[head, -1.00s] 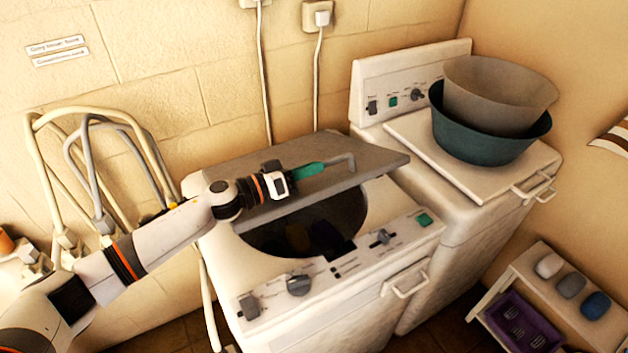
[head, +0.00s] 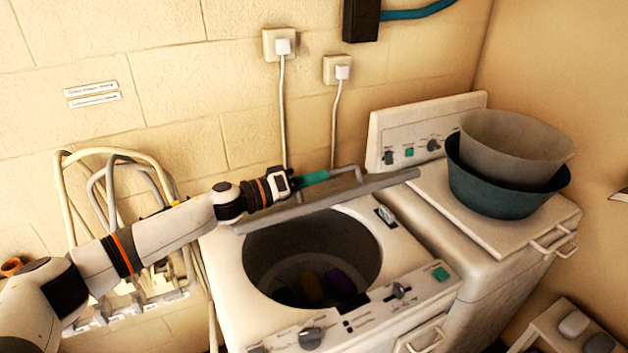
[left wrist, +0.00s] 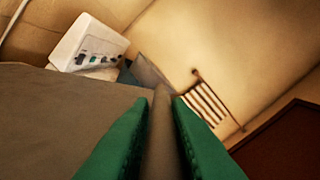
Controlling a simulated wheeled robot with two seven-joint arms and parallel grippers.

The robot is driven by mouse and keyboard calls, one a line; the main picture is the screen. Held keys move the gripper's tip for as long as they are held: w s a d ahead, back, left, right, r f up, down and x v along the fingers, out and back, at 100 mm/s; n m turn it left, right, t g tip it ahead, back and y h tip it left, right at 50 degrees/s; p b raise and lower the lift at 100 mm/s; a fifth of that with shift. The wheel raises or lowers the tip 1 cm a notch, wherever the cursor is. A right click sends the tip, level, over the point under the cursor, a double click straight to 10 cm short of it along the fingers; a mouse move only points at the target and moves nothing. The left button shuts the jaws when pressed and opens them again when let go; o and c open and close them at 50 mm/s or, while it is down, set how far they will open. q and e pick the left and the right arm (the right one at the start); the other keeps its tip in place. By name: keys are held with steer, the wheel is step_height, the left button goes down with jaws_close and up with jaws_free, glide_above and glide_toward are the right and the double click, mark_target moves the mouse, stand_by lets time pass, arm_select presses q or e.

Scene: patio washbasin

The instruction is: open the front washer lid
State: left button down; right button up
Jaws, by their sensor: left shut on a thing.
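The front washer (head: 225,262) stands low in the middle of the head view with its round tub opening (head: 312,255) uncovered. Its grey lid (head: 385,186) is raised behind the opening and shows almost edge-on. My left gripper (head: 322,177) has green fingers and is shut on the lid's grey bar handle (head: 350,170). In the left wrist view the handle (left wrist: 162,130) runs between the green fingers, and the grey lid (left wrist: 60,115) fills the left side. Dark cloth-like items (head: 325,284) lie inside the tub. My right gripper is not in view.
A second washer (head: 500,262) stands at the right, with a grey bowl nested in a teal basin (head: 495,190) on its closed lid. Hoses (head: 110,153) hang at the left. The wall with two plugged sockets (head: 281,44) is close behind the raised lid.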

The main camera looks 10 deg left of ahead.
mark_target(263, 213)
arm_select(q)
steer(key=c, duration=1.4)
jaws_free()
steer(key=shift+s+a+f, duration=0.1)
steer(key=shift+s+a, duration=0.15)
steer(key=shift+a, duration=0.15)
steer(key=b+v, duration=0.3)
steer(key=v, duration=0.7)
steer(key=shift+s+a+b, duration=0.15)
steer(key=shift+b, duration=0.25)
steer(key=shift+s+a, duration=0.2)
steer(key=shift+s, duration=0.05)
steer(key=shift+c, duration=0.4)
